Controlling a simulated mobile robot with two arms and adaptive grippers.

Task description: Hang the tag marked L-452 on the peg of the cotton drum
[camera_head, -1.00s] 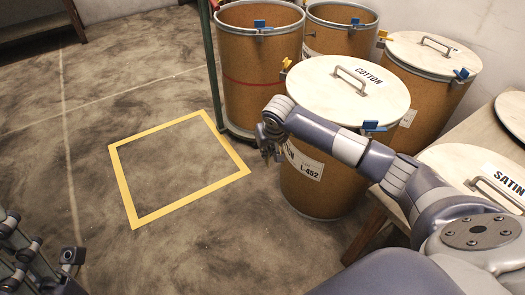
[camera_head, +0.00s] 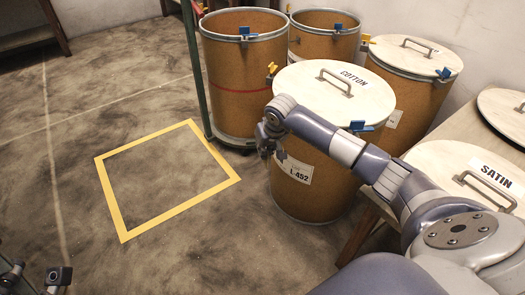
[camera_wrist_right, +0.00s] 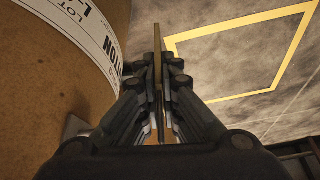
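The cotton drum (camera_head: 330,190) is a brown drum with a pale lid (camera_head: 315,95) lettered COTTON and a white label (camera_head: 300,172) reading L-452. My right gripper (camera_head: 270,148) is at the drum's left side, just in front of it. In the right wrist view its fingers (camera_wrist_right: 158,90) are shut on a thin tan plate (camera_wrist_right: 157,55), seen edge-on, probably the tag. Its marking cannot be read. The drum's wall and label (camera_wrist_right: 75,25) are close on the left, apart from the plate. I cannot make out the peg. Part of my left gripper (camera_head: 35,278) shows at the lower left corner.
Other drums stand behind: an open one with a red band (camera_head: 245,75), another open one (camera_head: 325,38) and a lidded one (camera_head: 415,75). A satin lid (camera_head: 465,172) lies on the bench at right. A yellow floor square (camera_head: 120,210) is empty.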

